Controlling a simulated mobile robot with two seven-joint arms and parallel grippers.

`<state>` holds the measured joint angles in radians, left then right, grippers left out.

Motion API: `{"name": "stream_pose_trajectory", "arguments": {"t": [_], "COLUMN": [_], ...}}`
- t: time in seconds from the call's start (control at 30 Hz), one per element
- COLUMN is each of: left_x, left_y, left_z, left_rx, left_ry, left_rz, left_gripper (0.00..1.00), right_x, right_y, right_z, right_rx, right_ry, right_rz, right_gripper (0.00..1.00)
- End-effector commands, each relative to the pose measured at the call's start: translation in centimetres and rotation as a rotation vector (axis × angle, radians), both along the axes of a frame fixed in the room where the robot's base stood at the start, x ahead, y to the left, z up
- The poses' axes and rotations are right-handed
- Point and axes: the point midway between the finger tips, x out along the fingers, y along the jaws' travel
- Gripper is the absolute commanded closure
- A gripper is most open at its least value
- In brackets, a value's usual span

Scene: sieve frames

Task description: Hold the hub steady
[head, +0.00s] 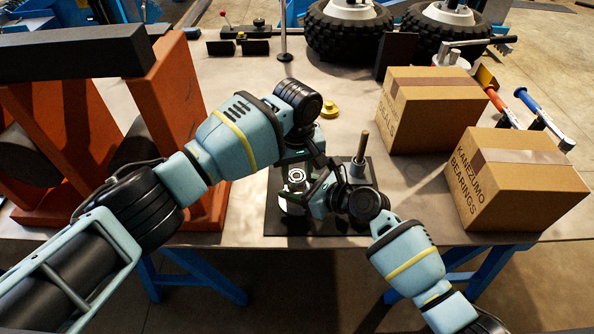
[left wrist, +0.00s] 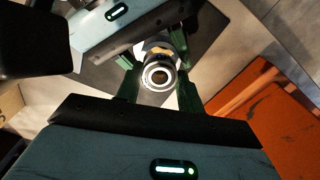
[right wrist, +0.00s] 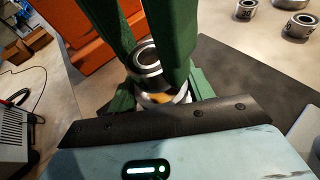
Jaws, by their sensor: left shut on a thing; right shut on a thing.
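The hub, a metal cylinder with a yellow-orange band (right wrist: 160,97), stands over a dark mat (head: 275,222) and is partly hidden by the grippers. A shiny metal bearing ring (right wrist: 147,56) is at its top; I cannot tell whether it is seated or just above. In the left wrist view the ring (left wrist: 157,77) faces me between the green fingers. My left gripper (left wrist: 156,84) is shut on this ring from above. My right gripper (right wrist: 158,100) is shut on the hub, lower down, from the side. In the head view both grippers crowd together here, hiding the contact.
A metal post with a brown rod (head: 361,150) stands close right of the grippers. Two cardboard boxes (head: 430,110) (head: 515,180) are at the right. An orange frame (head: 185,100) fills the left. A yellow part (head: 330,108) lies behind.

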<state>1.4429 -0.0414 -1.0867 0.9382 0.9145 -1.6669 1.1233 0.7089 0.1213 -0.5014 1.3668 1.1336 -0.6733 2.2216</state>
Motion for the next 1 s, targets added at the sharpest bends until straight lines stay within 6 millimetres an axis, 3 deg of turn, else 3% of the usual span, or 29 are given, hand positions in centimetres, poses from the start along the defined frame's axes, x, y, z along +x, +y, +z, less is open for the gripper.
{"name": "stream_pose_trajectory", "arguments": {"t": [0.87,0.9,1.0], "left_x": [0.02,0.03,0.02], "left_y": [-0.04,-0.04,-0.06], "left_z": [-0.88,-0.92,-0.92], "left_rx": [-0.001,-0.002,-0.002], "left_ry": [0.001,-0.001,0.0], "left_rz": [0.001,0.001,0.001], "left_gripper": [0.88,0.61,0.48], "right_x": [0.0,0.0,0.0], "right_y": [-0.02,-0.02,-0.01], "right_z": [-0.02,-0.02,-0.02], "right_rx": [0.0,0.0,0.0], "right_ry": [0.0,0.0,0.0], "right_rz": [0.0,0.0,0.0], "right_gripper": [1.0,1.0,1.0]}}
